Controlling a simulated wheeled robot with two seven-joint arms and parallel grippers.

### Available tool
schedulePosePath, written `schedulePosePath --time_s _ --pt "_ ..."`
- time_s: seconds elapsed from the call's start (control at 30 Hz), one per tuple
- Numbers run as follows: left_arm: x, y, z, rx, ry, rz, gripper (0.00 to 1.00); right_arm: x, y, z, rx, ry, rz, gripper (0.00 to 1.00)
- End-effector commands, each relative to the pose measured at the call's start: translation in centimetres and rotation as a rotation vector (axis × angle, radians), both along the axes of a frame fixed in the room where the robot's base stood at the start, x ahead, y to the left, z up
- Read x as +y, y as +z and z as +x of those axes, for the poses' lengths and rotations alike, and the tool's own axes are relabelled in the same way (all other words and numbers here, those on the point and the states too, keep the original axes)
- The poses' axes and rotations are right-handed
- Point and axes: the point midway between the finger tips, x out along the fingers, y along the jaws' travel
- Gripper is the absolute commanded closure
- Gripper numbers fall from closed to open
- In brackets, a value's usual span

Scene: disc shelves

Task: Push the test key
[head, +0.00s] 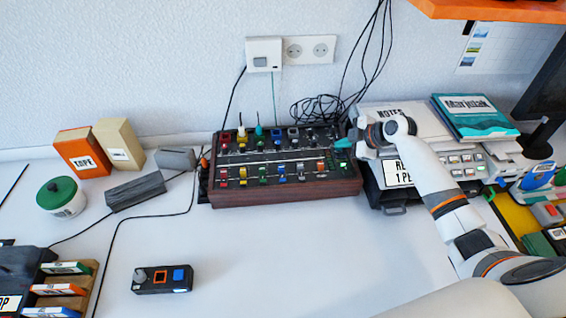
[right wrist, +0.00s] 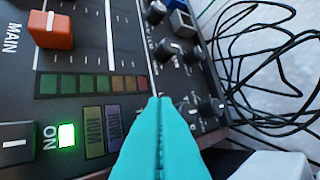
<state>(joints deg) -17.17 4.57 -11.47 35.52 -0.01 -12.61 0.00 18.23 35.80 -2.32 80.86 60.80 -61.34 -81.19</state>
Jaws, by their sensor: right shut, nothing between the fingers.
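My right gripper (head: 342,143) reaches in from the right to the right end of the mixer (head: 285,190), a dark console with a wooden front. In the right wrist view its teal fingers (right wrist: 162,105) are shut and empty, with the tips over the panel near the end of a coloured level strip (right wrist: 92,85). I cannot tell whether they touch it. A green lit key (right wrist: 67,136) marked ON and two dull keys (right wrist: 103,130) lie left of the fingers. No label reading test is legible; part of the panel is hidden behind the fingers. My left gripper is out of view.
Black knobs (right wrist: 168,50) and an orange fader cap (right wrist: 50,30) stand up near the fingers. Loose black cables (head: 318,108) lie behind the mixer. The table's front middle is clear.

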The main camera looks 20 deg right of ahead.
Motion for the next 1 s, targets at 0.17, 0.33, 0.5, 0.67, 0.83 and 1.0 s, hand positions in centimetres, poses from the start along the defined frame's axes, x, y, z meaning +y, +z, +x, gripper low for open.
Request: schedulePosePath --time_s 0.17,0.33,0.5,0.67,0.83,1.0 --pt "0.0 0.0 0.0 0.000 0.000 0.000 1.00 -0.7 0.3 0.1 -0.006 -0.007 -0.013 1.00" --pt "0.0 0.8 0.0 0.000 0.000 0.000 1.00 -0.8 1.4 0.1 -0.008 -0.007 -0.014 1.00" --pt "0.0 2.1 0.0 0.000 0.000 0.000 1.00 -0.6 3.2 0.2 -0.009 -0.006 -0.010 1.00" --pt "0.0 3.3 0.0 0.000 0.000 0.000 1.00 -0.4 4.8 0.2 -0.010 -0.004 -0.009 1.00" --pt "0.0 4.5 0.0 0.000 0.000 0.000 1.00 -0.3 6.3 0.2 -0.009 -0.004 -0.006 1.00" --pt "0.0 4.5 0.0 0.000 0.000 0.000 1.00 -0.3 6.5 0.2 -0.009 -0.004 -0.004 1.00"
